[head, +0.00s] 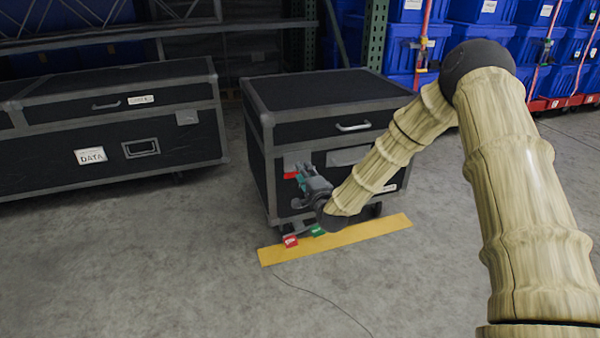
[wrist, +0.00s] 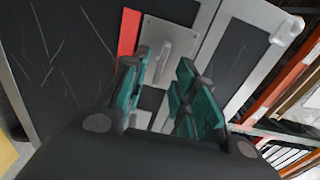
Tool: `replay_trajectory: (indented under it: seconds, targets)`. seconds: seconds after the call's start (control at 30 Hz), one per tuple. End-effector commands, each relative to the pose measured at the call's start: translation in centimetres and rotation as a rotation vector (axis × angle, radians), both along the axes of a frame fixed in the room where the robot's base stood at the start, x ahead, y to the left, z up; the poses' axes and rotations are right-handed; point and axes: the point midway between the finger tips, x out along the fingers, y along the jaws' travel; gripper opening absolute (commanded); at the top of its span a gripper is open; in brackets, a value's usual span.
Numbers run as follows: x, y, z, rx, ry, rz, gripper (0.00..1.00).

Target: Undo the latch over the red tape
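The black case (head: 335,92) with grey metal edges stands in the middle of the head view. On its front, at the upper left, is a grey latch plate (head: 297,160) with red tape (head: 290,176) along its lower edge, partly behind my gripper (head: 308,182). In the wrist view, the latch plate (wrist: 181,36) carries a grey lever (wrist: 160,68), and the red tape (wrist: 128,32) lies along its left edge. My gripper's teal fingers (wrist: 163,68) are apart, pointing at the latch, with the lever showing between them. Whether they touch it I cannot tell.
A yellow floor strip (head: 350,238) runs before the case, with red (head: 290,241) and green (head: 318,230) pieces near its foot. A longer black case (head: 120,115) stands left. Blue totes (head: 480,60) are stacked behind right. The front left floor is clear.

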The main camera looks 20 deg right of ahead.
Motion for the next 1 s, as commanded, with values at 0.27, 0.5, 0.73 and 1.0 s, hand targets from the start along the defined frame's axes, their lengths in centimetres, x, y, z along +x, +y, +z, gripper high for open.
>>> replay_trajectory:
  seconds: [0.27, 0.5, 0.73, 1.0]
  targets:
    - [3.4, 0.1, -0.2, 0.0, -0.001, -0.001, 0.29]
    - [4.3, 0.2, 0.0, 0.0, 0.001, 0.0, 0.29]
    - [4.3, 0.2, 0.0, 0.0, 0.001, 0.0, 0.27]
    - [4.3, 0.1, 0.0, 0.0, 0.001, 0.0, 0.0]
